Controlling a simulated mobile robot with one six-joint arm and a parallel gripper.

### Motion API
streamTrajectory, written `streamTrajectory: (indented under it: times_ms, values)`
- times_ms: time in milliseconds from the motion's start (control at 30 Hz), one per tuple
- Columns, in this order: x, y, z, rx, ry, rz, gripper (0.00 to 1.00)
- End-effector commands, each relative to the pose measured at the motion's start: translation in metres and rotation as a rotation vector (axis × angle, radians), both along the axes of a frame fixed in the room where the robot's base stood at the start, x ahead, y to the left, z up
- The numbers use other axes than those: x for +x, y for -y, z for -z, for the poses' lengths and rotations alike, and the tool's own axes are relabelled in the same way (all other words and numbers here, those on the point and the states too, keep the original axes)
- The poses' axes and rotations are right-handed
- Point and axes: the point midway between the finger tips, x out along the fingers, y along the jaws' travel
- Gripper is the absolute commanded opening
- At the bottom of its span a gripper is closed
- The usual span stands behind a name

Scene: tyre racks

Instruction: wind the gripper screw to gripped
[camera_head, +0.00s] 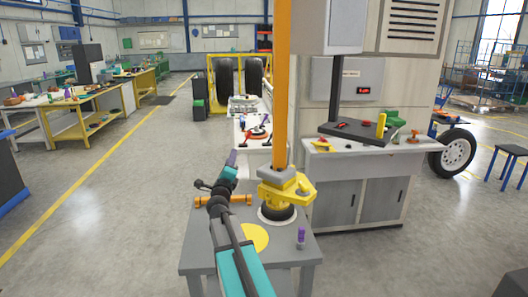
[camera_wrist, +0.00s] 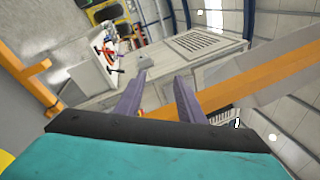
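My gripper (camera_head: 231,158) is above the grey table in the head view, at the end of my teal and black arm. In the wrist view its two purple-grey fingers (camera_wrist: 161,76) stand apart with nothing between them. An orange bar with wider ends (camera_head: 222,200) lies behind my arm, lower than the fingers; I cannot tell whether it is the gripper screw. A yellow clamp-like fixture (camera_head: 284,187) sits on a dark round base right of my arm, at the foot of the orange column (camera_head: 281,90). No screw is clearly identifiable.
The grey table (camera_head: 205,258) carries a yellow disc (camera_head: 254,238) and a small purple object (camera_head: 301,236). A white cabinet bench (camera_head: 335,162) stands behind right. The orange column rises close to my gripper's right. Open floor (camera_head: 110,220) lies left.

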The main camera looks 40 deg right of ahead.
Motion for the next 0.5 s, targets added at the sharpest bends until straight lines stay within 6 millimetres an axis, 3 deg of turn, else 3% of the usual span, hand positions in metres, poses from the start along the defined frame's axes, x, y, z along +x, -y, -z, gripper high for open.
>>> streamTrajectory:
  times_ms: [100,233,367,500]
  values:
    - [0.03,-0.055,0.033,-0.098,-0.175,-0.144,0.35]
    - [0.054,-0.116,0.075,-0.214,-0.365,-0.301,0.35]
    - [0.066,-0.177,0.123,-0.338,-0.552,-0.461,0.35]
    - [0.064,-0.239,0.178,-0.478,-0.747,-0.633,0.35]
